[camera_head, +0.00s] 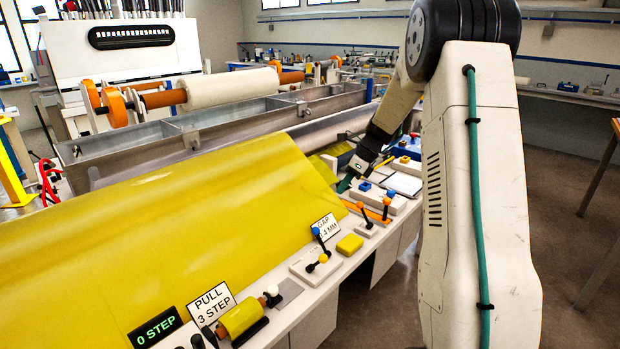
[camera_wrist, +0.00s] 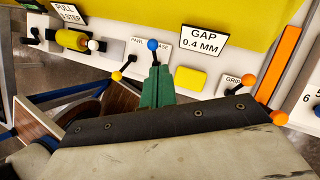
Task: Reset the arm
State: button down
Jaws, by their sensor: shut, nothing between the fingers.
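My gripper (camera_wrist: 156,84) shows green fingers, closed together with nothing between them. In the wrist view they overlap the panel just below a blue-knobbed lever (camera_wrist: 152,45); I cannot tell whether they touch it. In the head view my gripper (camera_head: 345,184) is low over the far part of the white bench panel, beside the yellow sheet (camera_head: 200,207). My arm is extended forward and down, not folded.
The panel carries a yellow-knobbed lever (camera_wrist: 117,76), a yellow block (camera_wrist: 190,79), an orange-knobbed lever (camera_wrist: 249,80) and a GAP 0.4 MM sign (camera_wrist: 202,41). A display (camera_head: 155,328) reads 0 STEP. A long metal trough (camera_head: 200,125) lies behind. Floor at right is partly open.

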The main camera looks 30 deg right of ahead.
jog(key=s+a+r+n+h, duration=0.1)
jog(key=s+a+r+n, duration=0.3)
jog(key=s+a+n, duration=0.4)
jog(key=s+a+r+n+g+h, duration=0.1)
jog(key=s+a+r+n, duration=0.3)
jog(key=s+a+n, duration=0.5)
jog(key=s+a+r+n+h, duration=0.3)
jog(key=s+a+n, duration=0.5)
jog(key=s, duration=1.1)
jog(key=r+n, duration=0.1)
jog(key=n, duration=0.2)
jog(key=shift+s+a+r+g, duration=0.2)
jog(key=shift+a+g, duration=0.1)
jog(key=shift+a, duration=0.1)
